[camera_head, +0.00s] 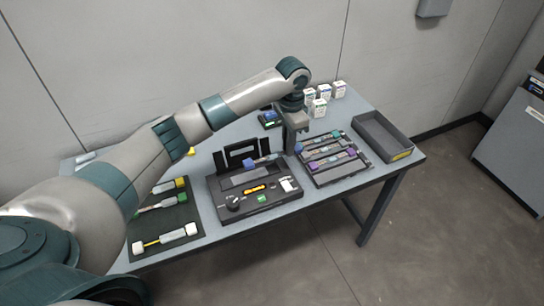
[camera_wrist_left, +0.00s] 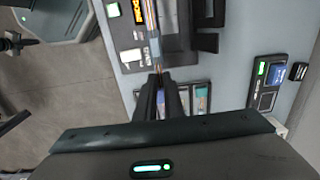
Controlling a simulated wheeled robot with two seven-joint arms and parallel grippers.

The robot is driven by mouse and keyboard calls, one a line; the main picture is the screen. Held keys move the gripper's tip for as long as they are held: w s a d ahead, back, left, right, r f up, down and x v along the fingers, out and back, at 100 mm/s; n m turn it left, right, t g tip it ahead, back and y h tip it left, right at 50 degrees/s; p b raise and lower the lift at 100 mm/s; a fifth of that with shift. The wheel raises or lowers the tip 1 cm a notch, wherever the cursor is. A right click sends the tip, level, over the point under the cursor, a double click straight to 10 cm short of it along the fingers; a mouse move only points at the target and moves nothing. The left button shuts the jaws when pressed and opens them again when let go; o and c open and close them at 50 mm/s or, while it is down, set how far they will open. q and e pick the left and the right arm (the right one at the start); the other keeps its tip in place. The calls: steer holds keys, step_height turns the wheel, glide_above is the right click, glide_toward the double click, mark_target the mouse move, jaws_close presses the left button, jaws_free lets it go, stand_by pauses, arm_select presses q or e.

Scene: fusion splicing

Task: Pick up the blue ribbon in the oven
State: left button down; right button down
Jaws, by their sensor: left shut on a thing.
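The blue ribbon, with a blue end (camera_head: 249,163), extends from the black oven unit (camera_head: 225,183) toward my left gripper (camera_head: 290,152). In the left wrist view the ribbon (camera_wrist_left: 151,22) runs up from between the fingers as thin coloured strands with a grey-blue sleeve. My left gripper (camera_wrist_left: 160,88) is shut on the ribbon near one end, above the right side of the oven unit. Whether the ribbon touches the oven is hard to tell. The oven's dark lid (camera_head: 240,153) stands open at the back. My right gripper is not in view.
A rack (camera_head: 322,182) with purple-ended ribbons is right of the oven, then an empty grey tray (camera_head: 372,130). A dark mat (camera_head: 150,221) with yellow, green and white-ended pieces is at left. A small device (camera_head: 269,120) and several white boxes (camera_head: 320,108) stand behind.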

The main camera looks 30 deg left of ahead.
arm_select(q)
steer(key=d, duration=0.1)
steer(key=w+d+r, duration=0.1)
steer(key=d+r+b, duration=0.1)
steer(key=shift+w+d+r, duration=0.25)
steer(key=shift+w+d, duration=0.05)
steer(key=shift+w, duration=0.1)
steer(key=shift+d, duration=0.1)
